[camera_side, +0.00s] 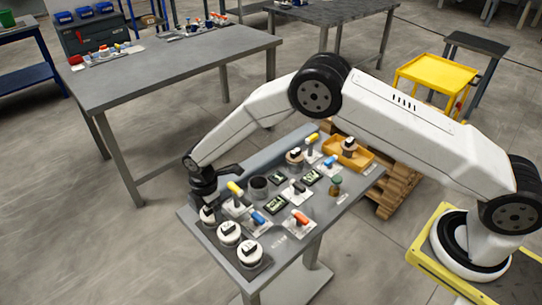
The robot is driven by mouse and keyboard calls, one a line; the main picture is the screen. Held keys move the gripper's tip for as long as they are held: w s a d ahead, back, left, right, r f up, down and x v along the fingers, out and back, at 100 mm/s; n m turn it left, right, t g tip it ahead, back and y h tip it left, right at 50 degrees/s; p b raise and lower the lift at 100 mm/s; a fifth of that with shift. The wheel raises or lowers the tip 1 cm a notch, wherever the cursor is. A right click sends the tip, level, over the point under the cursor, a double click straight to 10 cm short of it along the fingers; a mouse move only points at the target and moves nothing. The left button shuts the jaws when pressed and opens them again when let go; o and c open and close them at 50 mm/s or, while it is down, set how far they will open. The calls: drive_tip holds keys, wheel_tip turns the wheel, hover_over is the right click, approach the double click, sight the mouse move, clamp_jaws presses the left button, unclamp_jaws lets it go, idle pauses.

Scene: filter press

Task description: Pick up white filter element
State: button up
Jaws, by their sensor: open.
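Several white round pieces with black tops, which look like the white filter elements, stand in a row at the near-left end of the small grey table (283,255). The rearmost white filter element (207,216) is directly below my gripper, the middle one (229,235) is in front of it, and the nearest one (249,254) is at the table's near corner. My gripper (207,201) is open and points down at the rearmost one. Its fingertips are dark and small, so I cannot tell whether they touch the black top.
Beside the row stand pieces with yellow (235,188), blue (258,218) and orange (299,217) handles, and a dark round cup (258,186). A large grey table (180,75) stands behind.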

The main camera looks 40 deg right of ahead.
drive_tip(key=shift+f, duration=0.8)
drive_tip(key=c, duration=1)
drive_tip(key=shift+r, duration=0.15)
drive_tip(key=shift+r, duration=0.9)
drive_tip(key=shift+s+d+r, duration=0.75)
drive_tip(key=shift+s+r, duration=1.05)
drive_tip(key=shift+s, duration=0.4)
drive_tip(key=shift+s+d+r, duration=0.7)
drive_tip(key=shift+s+r, duration=1.15)
drive_tip(key=shift+s, duration=0.4)
drive_tip(key=shift+s+d+r, duration=0.75)
drive_tip(key=shift+s+r, duration=1.05)
drive_tip(key=shift+s, duration=0.4)
